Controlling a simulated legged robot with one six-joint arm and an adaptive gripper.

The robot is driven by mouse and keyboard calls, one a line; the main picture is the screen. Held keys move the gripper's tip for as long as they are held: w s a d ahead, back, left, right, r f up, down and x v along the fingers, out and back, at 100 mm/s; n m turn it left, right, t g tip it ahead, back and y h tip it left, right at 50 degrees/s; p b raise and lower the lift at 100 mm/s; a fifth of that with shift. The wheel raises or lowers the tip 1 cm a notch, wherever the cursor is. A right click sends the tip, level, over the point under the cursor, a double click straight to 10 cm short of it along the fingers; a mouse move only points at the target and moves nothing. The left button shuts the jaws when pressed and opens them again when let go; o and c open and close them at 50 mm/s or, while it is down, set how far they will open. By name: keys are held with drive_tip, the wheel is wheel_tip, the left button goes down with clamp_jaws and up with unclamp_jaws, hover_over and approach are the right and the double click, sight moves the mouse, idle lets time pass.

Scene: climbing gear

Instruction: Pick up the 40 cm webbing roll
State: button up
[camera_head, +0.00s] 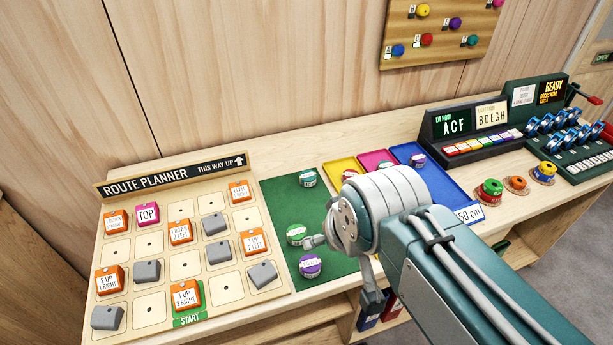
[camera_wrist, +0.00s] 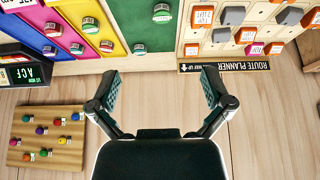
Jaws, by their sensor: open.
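Several small webbing rolls with printed labels stand here; the lengths are too small to read, so I cannot tell which is the 40 cm one. In the head view a teal roll (camera_head: 307,178), a green roll (camera_head: 296,234) and a purple roll (camera_head: 310,265) sit on the green mat (camera_head: 283,200).
Yellow (camera_head: 341,164), pink (camera_head: 371,157) and blue (camera_head: 440,180) trays hold more rolls; a 50 cm label (camera_head: 469,213) fronts the blue one. The route planner board (camera_head: 118,248) with blocks lies left. Display boxes (camera_head: 465,128) and racked gear (camera_head: 570,140) stand right.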

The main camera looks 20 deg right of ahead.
drive_tip(key=w+d+m+h, duration=0.1)
drive_tip(key=w+d+m, duration=0.15)
drive_tip(key=w, duration=0.65)
drive_tip(key=m+g+h, duration=0.2)
drive_tip(key=m, duration=0.4)
hover_over(308, 175)
drive_tip(key=s+a, duration=0.3)
wheel_tip(308, 175, down, 13)
drive_tip(key=x, duration=1.1)
drive_tip(key=shift+s+d+f, duration=0.1)
drive_tip(key=shift+s+f, duration=0.05)
drive_tip(key=shift+f, duration=0.2)
drive_tip(key=c, duration=1.1)
